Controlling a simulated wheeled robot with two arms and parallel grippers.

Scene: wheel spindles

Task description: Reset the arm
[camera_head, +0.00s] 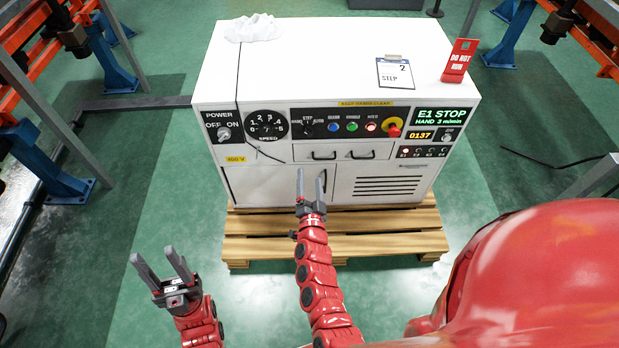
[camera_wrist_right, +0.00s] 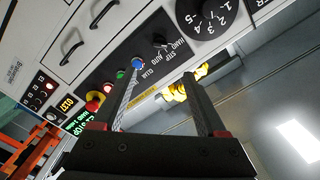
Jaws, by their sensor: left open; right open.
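My right arm reaches up the middle of the head view. Its gripper (camera_head: 310,174) is open and empty in front of the white control cabinet (camera_head: 290,55), just below the drawer handles. In the right wrist view the cabinet's panel appears upside down behind the open fingers (camera_wrist_right: 160,80), with nothing between them. My left gripper (camera_head: 152,255) is open and empty over the green floor, left of the wooden pallet. The panel has a speed dial (camera_head: 268,125), a blue button (camera_head: 332,127), a green button (camera_head: 352,127) and a red emergency stop (camera_head: 393,128). The display (camera_head: 441,116) reads "E1 STOP".
The cabinet stands on a wooden pallet (camera_head: 330,246). Blue and orange frames (camera_head: 45,160) stand at the left. Green floor (camera_head: 140,200) is open around the pallet.

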